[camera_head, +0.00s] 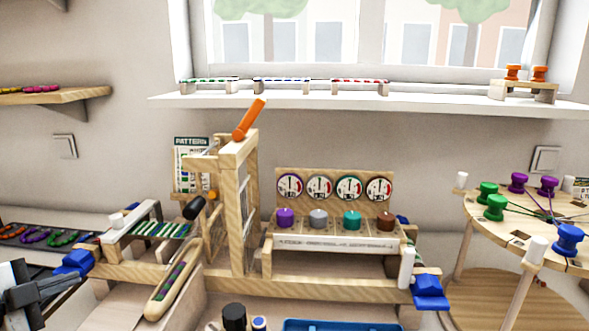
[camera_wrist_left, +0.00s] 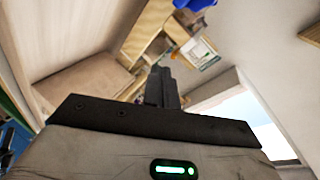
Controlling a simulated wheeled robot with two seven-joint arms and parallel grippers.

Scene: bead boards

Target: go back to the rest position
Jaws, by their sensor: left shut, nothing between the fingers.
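My left gripper (camera_head: 70,283) comes in at the lower left of the head view. Its dark fingers are shut with nothing between them, close by the blue clamp (camera_head: 75,263) at the left end of the wooden loom frame (camera_head: 240,215). I cannot tell whether they touch it. In the left wrist view the closed fingers (camera_wrist_left: 162,88) point toward blurred wooden parts and a blue piece (camera_wrist_left: 193,4). My right gripper is in neither view.
The loom frame carries an orange lever (camera_head: 249,119) and a panel with several dials (camera_head: 335,188). A round table with coloured spools (camera_head: 495,207) stands at right. A blue tray (camera_head: 340,325) lies at the front. A windowsill (camera_head: 400,101) runs behind.

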